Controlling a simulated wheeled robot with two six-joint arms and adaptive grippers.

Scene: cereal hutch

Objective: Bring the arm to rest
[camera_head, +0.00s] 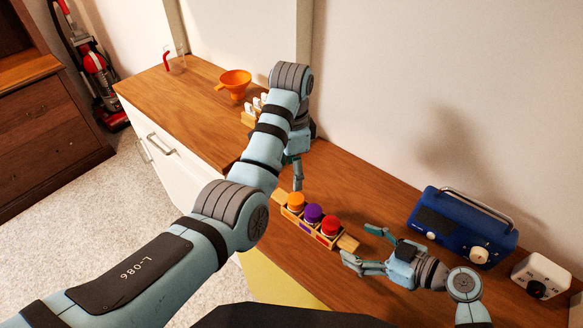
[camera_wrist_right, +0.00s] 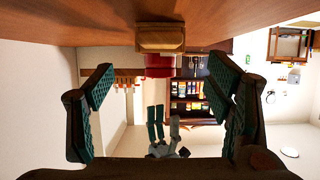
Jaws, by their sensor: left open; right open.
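My left arm reaches across the head view. Its gripper (camera_head: 297,178) points down near the left end of a wooden caddy (camera_head: 348,243) and is largely hidden by the arm. The caddy holds an orange-lidded jar (camera_head: 296,200), a purple-lidded jar (camera_head: 313,212) and a red-lidded jar (camera_head: 330,224). My right gripper (camera_head: 357,244) is open and empty just right of the caddy's right handle, apart from it. In the right wrist view, my open fingers (camera_wrist_right: 163,85) frame the caddy's handle end (camera_wrist_right: 160,38) and a red jar part (camera_wrist_right: 160,66).
A blue radio (camera_head: 462,230) and white timer (camera_head: 540,275) stand on the wooden counter at right. An orange funnel (camera_head: 235,82) and a clear jug with a red handle (camera_head: 174,60) stand farther left. The wall runs close behind.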

